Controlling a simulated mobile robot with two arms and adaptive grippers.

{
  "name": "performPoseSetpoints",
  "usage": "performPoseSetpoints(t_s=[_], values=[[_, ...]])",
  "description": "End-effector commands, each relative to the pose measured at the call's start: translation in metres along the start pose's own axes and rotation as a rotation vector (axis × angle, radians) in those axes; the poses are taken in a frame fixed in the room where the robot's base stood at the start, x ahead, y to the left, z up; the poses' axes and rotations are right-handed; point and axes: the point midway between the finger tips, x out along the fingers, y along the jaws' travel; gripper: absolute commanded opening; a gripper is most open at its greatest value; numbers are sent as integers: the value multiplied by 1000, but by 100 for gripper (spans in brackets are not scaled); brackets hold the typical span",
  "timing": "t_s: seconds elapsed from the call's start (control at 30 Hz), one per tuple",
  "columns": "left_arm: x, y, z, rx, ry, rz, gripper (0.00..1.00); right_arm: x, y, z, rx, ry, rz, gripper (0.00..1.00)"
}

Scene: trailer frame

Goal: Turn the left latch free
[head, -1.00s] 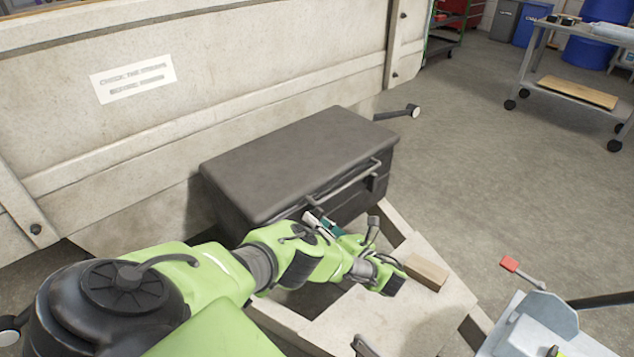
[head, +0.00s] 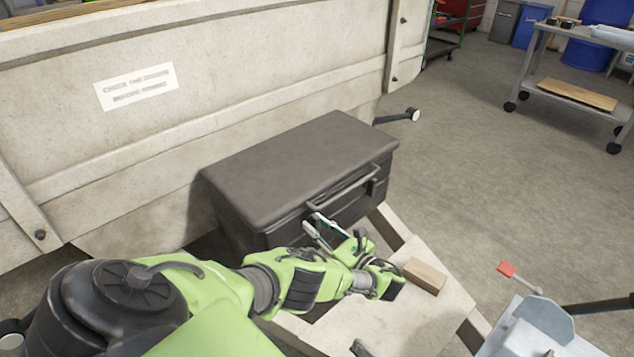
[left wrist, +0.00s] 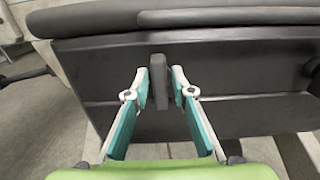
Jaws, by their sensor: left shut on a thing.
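The black box (head: 290,165) stands against the trailer's pale wall, with its lid down and a grey bar handle (head: 345,183) along its front. My left gripper (head: 318,222) is at the box's front, left of the handle's middle. In the left wrist view, the dark left latch (left wrist: 158,80) stands upright between the teal and white fingertips of my left gripper (left wrist: 160,88), which is shut on it. The right latch (head: 374,186) shows on the box's front, and its edge shows at the right of the left wrist view (left wrist: 312,68). My right gripper is out of view.
A wooden block (head: 425,275) lies on the pale trailer frame (head: 440,305) close to my left wrist. A red-knobbed lever (head: 507,270) and grey metal part stand at the lower right. A cart (head: 575,95) stands farther off; the floor between is clear.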

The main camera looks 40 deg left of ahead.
Motion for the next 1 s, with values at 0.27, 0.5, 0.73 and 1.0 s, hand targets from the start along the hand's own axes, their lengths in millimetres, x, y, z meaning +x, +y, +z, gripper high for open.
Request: performPoseSetpoints(t_s=[0.27,0.5,0.73,1.0], values=[[-1,0,0,-7,1,0,2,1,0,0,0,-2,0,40],[-1,0,0,-7,1,0,29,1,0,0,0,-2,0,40],[-2,0,0,-6,1,-1,29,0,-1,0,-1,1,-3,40],[-42,0,-2,-6,5,-3,29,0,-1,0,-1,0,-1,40]])
